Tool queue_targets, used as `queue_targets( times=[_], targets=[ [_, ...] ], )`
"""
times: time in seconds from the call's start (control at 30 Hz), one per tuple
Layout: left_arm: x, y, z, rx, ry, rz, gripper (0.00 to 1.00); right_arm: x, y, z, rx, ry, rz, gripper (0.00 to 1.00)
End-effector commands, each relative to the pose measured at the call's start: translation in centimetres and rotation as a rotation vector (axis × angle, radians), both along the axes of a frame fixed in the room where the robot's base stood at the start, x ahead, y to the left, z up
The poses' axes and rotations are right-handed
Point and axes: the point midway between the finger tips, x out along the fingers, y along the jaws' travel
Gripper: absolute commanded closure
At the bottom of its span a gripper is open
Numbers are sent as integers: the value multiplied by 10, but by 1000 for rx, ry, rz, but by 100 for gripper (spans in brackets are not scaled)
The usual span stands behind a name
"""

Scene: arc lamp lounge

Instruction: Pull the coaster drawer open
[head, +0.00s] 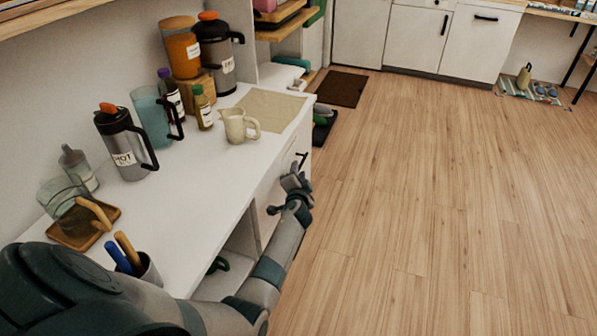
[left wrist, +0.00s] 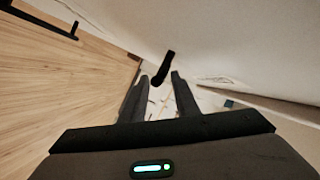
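The white cabinet front under the counter has a black bar handle (head: 302,159) near its far end and a second dark handle (head: 274,210) nearer to me. I cannot tell which belongs to the coaster drawer. My left gripper (head: 294,178) is beside the cabinet front, just below the far handle in the head view. In the left wrist view, the left gripper (left wrist: 160,80) has its two fingers apart, with a black handle (left wrist: 165,68) in the gap near the fingertips. The fingers are not closed on it. The white front there looks shut. My right gripper is not in view.
The white counter (head: 190,215) holds a beige mat (head: 268,110), a cream pitcher (head: 238,125), a steel flask (head: 122,143), a teal pitcher (head: 152,117) and a wooden tray (head: 75,236). The wooden floor (head: 430,200) right of the cabinet is clear.

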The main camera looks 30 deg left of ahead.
Motion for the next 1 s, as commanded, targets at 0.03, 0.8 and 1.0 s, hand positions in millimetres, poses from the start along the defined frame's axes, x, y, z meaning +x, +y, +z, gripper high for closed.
queue_targets(
  times=[0.03,0.8,1.0],
  targets=[
    [5,3,-3,1,1,0,72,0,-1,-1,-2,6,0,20],
    [18,11,-5,1,1,0,100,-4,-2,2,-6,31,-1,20],
    [18,11,-5,-1,1,-1,100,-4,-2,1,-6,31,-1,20]
  ],
)
